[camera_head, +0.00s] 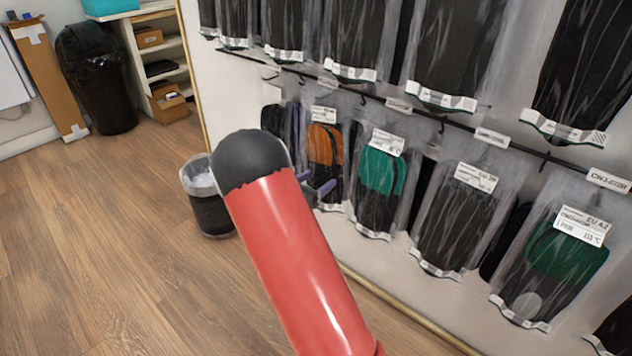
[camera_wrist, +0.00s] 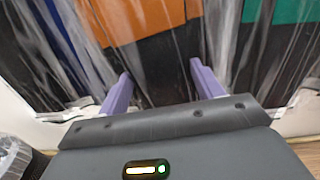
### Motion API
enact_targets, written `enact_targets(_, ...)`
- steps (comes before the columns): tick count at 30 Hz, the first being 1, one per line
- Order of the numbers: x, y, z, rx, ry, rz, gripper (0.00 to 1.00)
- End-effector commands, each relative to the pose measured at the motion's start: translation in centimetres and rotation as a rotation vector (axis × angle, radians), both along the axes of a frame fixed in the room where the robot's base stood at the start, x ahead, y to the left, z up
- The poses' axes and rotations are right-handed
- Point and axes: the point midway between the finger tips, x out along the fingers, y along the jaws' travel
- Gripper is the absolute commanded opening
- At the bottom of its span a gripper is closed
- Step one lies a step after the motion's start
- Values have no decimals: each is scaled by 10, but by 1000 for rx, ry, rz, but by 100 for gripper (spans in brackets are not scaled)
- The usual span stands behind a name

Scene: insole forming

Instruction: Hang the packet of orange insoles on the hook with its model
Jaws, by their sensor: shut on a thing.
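The packet of orange insoles (camera_head: 325,146) is clear plastic with orange tops, dark lower parts and a white label. It hangs upright in the lower row at the wall, left of a teal packet; I cannot tell whether its top is on a hook. My gripper (camera_head: 318,190), with purple fingers, is at its lower part, mostly hidden behind my red arm. In the wrist view the fingers (camera_wrist: 160,70) stand either side of the dark part of the packet, below the orange part (camera_wrist: 140,20), and are shut on it.
A teal packet (camera_head: 383,172) hangs close on the right, and dark blue insoles (camera_wrist: 48,45) are close on the left. The hook rail (camera_head: 375,98) runs above, with more packets over it. A small bin (camera_head: 210,212) stands at the wall. The wooden floor (camera_head: 100,240) at left is clear.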

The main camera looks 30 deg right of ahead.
Motion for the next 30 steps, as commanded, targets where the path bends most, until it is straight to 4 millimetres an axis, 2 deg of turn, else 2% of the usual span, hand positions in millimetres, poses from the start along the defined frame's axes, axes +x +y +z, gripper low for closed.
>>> enact_targets(11, 0, 0, -2, -1, 0, -1, 42)
enact_targets(12, 0, 0, -2, -1, 0, -1, 70)
enact_targets(17, 0, 0, -2, 0, 0, 0, 91)
enact_targets(26, 0, 1, -2, 1, 0, 0, 92)
enact_targets(30, -5, 15, -2, 1, 1, 4, 92)
